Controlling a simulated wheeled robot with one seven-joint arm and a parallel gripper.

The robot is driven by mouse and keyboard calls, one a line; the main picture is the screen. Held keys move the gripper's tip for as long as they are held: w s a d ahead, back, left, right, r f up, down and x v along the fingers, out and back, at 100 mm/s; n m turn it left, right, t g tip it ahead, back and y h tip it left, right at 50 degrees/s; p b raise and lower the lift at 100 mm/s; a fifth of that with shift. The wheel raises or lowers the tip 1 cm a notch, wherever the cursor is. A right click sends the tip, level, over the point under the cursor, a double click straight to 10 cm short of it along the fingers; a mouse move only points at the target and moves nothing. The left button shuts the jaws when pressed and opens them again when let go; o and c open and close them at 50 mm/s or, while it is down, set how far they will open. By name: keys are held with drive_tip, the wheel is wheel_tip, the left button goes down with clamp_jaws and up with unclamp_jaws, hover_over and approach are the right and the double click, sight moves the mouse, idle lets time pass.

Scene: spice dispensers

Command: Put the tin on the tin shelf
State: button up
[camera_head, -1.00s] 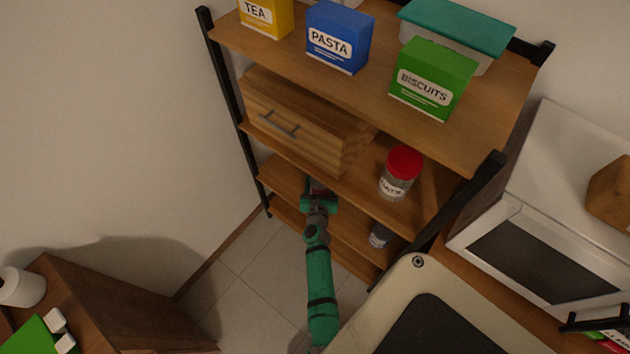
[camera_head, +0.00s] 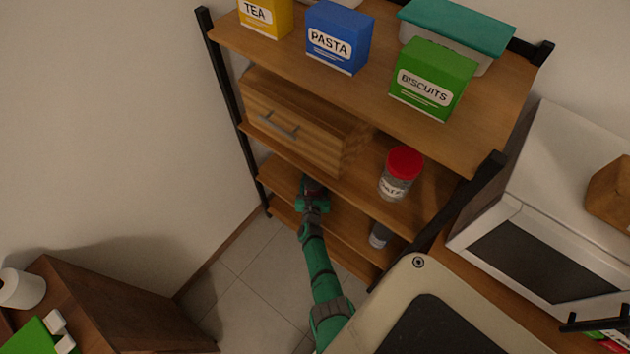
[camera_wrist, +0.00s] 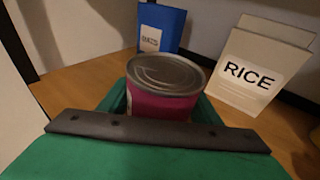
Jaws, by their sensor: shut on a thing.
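The tin (camera_wrist: 164,90) has a bare metal lid and a dark pink label. It stands upright between the green fingers of my gripper (camera_wrist: 162,108) in the wrist view, and the gripper is shut on it. In the head view my gripper (camera_head: 313,190) is at a lower shelf (camera_head: 281,176) of the rack, below the wooden drawer. The tin is mostly hidden there by the gripper and the boards. The tin's base is hidden in the wrist view, so I cannot tell whether it touches the shelf.
In the wrist view a white RICE box (camera_wrist: 250,72) stands behind and right of the tin, and a blue box (camera_wrist: 161,27) behind it. A red-lidded jar (camera_head: 401,172) stands on the shelf above, right of the drawer (camera_head: 300,125). A dark rack post (camera_head: 232,110) is at left.

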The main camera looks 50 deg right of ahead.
sight(314, 189)
drive_tip(key=shift+f, duration=0.2)
drive_tip(key=shift+f, duration=0.15)
drive_tip(key=o, duration=1.5)
drive_tip(key=shift+o, duration=0.2)
drive_tip(key=shift+s+a, duration=0.25)
drive_tip(key=shift+s, duration=0.1)
drive_tip(key=v, duration=1)
drive_tip(key=shift+s+a+r, duration=0.15)
drive_tip(key=shift+a+r, duration=0.1)
drive_tip(key=shift+a, duration=0.1)
drive_tip(key=shift+s+a+r, duration=0.1)
drive_tip(key=shift+a, duration=0.1)
